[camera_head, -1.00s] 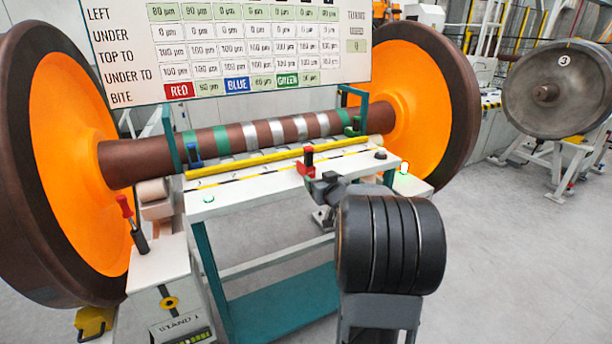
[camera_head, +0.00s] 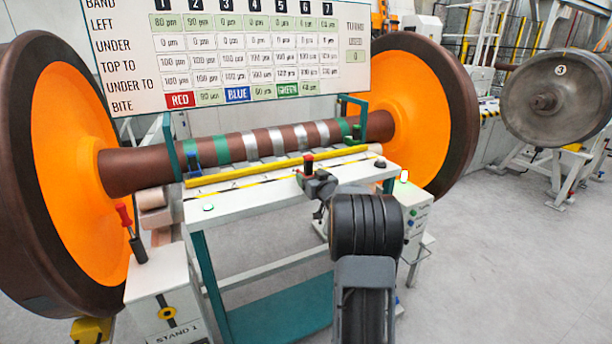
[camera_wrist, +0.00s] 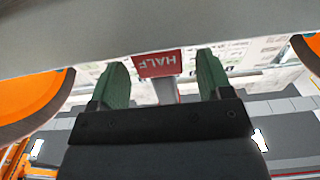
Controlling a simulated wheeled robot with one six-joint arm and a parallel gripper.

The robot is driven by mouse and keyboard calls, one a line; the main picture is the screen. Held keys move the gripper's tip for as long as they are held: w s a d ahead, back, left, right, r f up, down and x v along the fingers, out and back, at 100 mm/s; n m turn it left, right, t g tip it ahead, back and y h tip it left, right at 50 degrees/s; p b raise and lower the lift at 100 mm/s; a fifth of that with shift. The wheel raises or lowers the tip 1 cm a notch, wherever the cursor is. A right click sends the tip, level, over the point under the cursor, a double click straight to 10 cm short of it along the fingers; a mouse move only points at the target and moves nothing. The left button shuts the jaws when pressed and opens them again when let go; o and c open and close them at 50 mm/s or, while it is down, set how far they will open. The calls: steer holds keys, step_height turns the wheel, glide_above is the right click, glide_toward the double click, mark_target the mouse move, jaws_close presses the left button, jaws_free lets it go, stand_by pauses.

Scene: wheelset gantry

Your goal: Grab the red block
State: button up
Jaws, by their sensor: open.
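The red block (camera_head: 308,158) stands upright on the white bench top, just in front of the yellow bar, with a dark part below its red top. In the wrist view its red face (camera_wrist: 157,63), marked "HALF" upside down, shows between and just beyond the fingertips. My gripper (camera_wrist: 162,75) is open, with one green finger on each side of the block's line. In the head view my gripper (camera_head: 316,182) is right by the block's near side and hides its lower part. I cannot tell whether any finger touches it.
The yellow bar (camera_head: 250,172) and banded axle (camera_head: 230,147) lie close behind. Orange-faced wheels (camera_head: 75,165) flank the bench (camera_head: 225,209). A red-handled lever (camera_head: 130,232) is front left.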

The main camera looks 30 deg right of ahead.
mark_target(305, 172)
steer(key=w, duration=0.4)
steer(key=shift+d, duration=0.25)
steer(key=c, duration=1.2)
